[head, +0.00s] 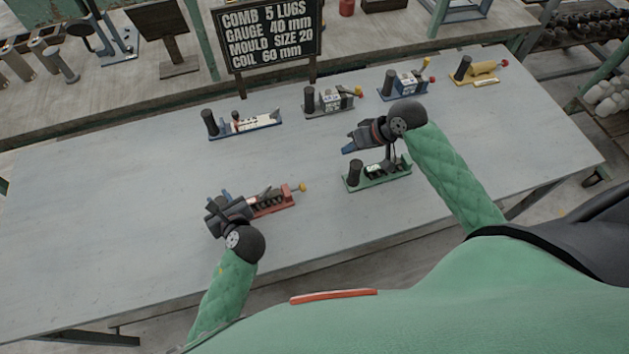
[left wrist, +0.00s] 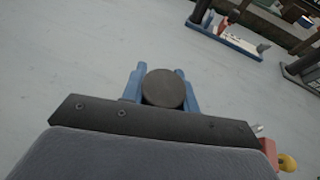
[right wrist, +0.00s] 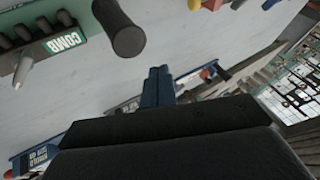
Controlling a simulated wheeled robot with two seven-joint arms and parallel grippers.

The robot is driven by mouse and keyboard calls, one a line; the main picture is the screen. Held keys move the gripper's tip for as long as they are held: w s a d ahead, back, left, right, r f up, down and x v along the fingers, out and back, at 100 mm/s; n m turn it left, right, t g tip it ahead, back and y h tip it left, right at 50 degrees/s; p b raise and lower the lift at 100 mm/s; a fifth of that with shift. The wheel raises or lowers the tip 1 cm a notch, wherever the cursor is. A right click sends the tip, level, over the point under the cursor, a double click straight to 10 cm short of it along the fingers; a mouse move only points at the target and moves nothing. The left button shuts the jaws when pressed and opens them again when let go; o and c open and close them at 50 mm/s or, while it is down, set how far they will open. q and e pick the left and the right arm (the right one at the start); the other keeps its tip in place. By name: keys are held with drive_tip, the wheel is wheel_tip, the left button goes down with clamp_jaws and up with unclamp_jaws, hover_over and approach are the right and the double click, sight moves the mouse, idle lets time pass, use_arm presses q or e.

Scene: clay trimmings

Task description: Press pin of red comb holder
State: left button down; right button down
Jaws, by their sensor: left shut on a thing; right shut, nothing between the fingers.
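The red comb holder (head: 275,201) lies on the near left part of the table. A yellow knob (head: 302,187) sticks out at its right end, and dark comb teeth show along its body. My left gripper (head: 224,198) is at its left end. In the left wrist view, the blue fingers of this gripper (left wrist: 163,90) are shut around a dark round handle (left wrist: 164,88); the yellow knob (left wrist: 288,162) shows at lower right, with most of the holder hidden. My right gripper (head: 347,149) is shut and empty above the table, behind the green holder; its fingertips touch in the right wrist view (right wrist: 158,85).
A green comb holder (head: 379,180) stands below my right gripper. Blue (head: 253,127), grey (head: 330,102), second blue (head: 405,85) and yellow (head: 478,71) holders line the far side. A sign (head: 268,38) reads comb, 5 lugs. The table between red and green holders is clear.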

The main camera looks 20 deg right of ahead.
drive_tip(key=s+a+f, duration=0.1)
drive_tip(key=s+a, duration=0.4)
drive_tip(key=shift+s+a+f+n, duration=0.2)
drive_tip(key=shift+a+f+n, duration=0.1)
drive_tip(key=shift+a, duration=0.05)
drive_tip(key=shift+f, duration=0.1)
drive_tip(key=x, duration=1)
drive_tip(key=shift+a, duration=0.15)
